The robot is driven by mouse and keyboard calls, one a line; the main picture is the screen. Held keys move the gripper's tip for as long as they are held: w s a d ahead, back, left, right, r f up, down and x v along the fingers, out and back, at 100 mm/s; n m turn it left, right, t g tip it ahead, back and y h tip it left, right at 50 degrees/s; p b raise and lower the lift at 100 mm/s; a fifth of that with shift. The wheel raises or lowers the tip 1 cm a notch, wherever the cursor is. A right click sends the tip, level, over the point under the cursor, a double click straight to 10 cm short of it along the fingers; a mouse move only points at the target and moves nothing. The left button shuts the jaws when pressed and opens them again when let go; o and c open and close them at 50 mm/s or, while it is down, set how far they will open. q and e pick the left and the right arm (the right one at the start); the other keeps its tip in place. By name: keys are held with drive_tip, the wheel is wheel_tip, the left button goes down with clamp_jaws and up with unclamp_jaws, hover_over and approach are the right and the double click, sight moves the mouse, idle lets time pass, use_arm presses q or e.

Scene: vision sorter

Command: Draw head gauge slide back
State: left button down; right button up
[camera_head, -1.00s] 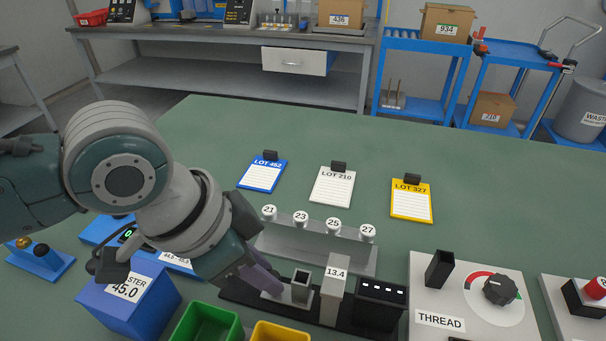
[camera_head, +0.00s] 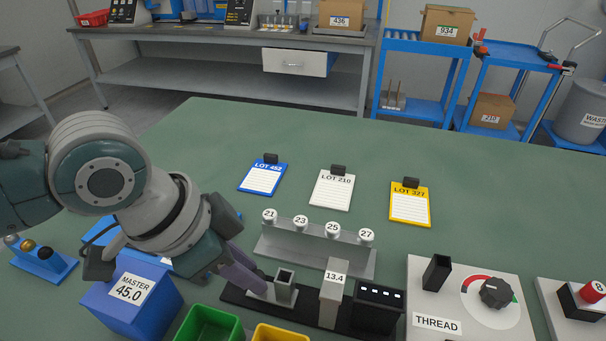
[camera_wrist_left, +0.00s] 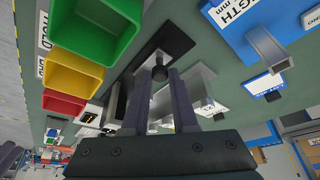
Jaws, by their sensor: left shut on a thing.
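The head gauge has a black base (camera_head: 237,298), a grey upright block marked 13.4 (camera_head: 333,294), and a grey slide with a square-mouthed socket (camera_head: 284,288) left of that block. My left gripper (camera_head: 262,287) comes in from the left and is shut at the left end of the slide. In the left wrist view, the two fingers (camera_wrist_left: 160,78) close around a small dark knob (camera_wrist_left: 160,72) over the black base. A gap shows between slide and block. The fingers partly hide the knob and slide.
A grey rack (camera_head: 315,250) with several numbered pins stands just behind the gauge. A green bin (camera_head: 206,322), a yellow bin (camera_head: 280,334) and a blue MASTER 45.0 block (camera_head: 158,300) stand near the arm. A THREAD panel (camera_head: 465,270) is to the right.

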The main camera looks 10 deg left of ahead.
use_arm(q)
drive_tip(key=a, duration=0.3)
drive_tip(key=shift+a, duration=0.15)
drive_tip(key=shift+w, duration=0.1)
use_arm(e)
drive_tip(key=shift+r, duration=0.55)
use_arm(q)
drive_tip(key=c, duration=0.7)
unclamp_jaws()
drive_tip(key=shift+a, duration=0.2)
drive_tip(key=shift+d, duration=0.1)
drive_tip(key=shift+r+p, duration=0.25)
drive_tip(key=shift+p, duration=0.05)
drive_tip(key=p+v, duration=0.2)
drive_tip(key=v, duration=0.7)
drive_tip(key=shift+r, duration=0.2)
use_arm(e)
wheel_tip(320, 180, up, 2)
drive_tip(key=shift+r, duration=0.25)
